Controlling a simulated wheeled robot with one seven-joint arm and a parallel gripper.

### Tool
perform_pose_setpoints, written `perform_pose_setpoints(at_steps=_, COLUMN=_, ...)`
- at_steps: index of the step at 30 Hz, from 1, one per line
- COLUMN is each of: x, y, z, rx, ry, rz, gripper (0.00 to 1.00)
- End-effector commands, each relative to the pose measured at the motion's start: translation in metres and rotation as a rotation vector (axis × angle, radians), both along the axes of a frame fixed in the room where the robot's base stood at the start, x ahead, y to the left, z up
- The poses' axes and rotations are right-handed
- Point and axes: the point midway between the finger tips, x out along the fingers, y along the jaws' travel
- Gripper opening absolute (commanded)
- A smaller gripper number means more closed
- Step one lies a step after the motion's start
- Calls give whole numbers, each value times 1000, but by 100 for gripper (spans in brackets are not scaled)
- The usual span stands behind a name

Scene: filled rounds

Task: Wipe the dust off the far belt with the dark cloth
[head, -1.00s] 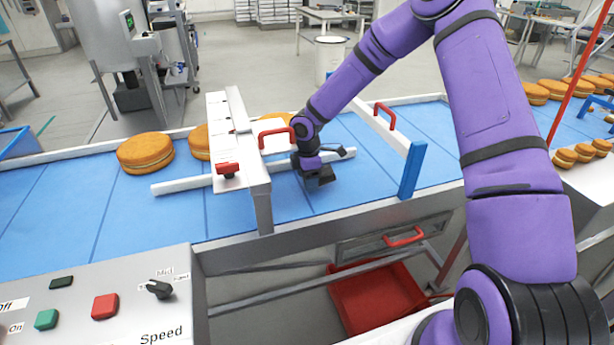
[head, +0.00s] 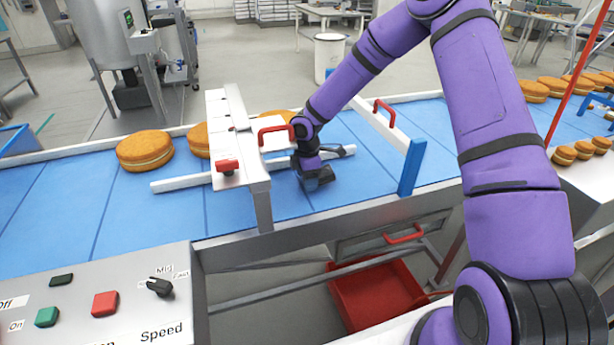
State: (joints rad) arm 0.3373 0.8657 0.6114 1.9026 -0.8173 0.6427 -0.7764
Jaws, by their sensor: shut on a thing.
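The far belt (head: 80,205) is blue and runs across the head view, with filled rounds (head: 145,150) at its left part. My gripper (head: 316,177) is low over the belt, just right of the white guard frame. It is shut on a dark thing at the belt surface, which looks like the dark cloth (head: 318,182); its edges are hard to make out. I cannot tell whether it touches the belt. No dust can be made out on the belt at this size.
A white guard frame (head: 262,190) with red handles stands left of my gripper, and a white bar (head: 180,184) lies across the belt. A blue post (head: 411,167) stands to the right. A control panel (head: 95,300) is at the front left, a red bin (head: 375,300) below the belt.

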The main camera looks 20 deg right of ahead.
Motion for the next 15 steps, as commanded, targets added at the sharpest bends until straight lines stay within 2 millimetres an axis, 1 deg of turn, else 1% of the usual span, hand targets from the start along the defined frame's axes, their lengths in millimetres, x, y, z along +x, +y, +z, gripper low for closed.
perform_pose_setpoints(at_steps=5, x=2, y=0, z=-1, rx=0, ry=-1, rz=0, gripper=28)
perform_pose_setpoints(at_steps=15, x=27, y=0, z=0, rx=1, ry=-2, rz=-1, gripper=28)
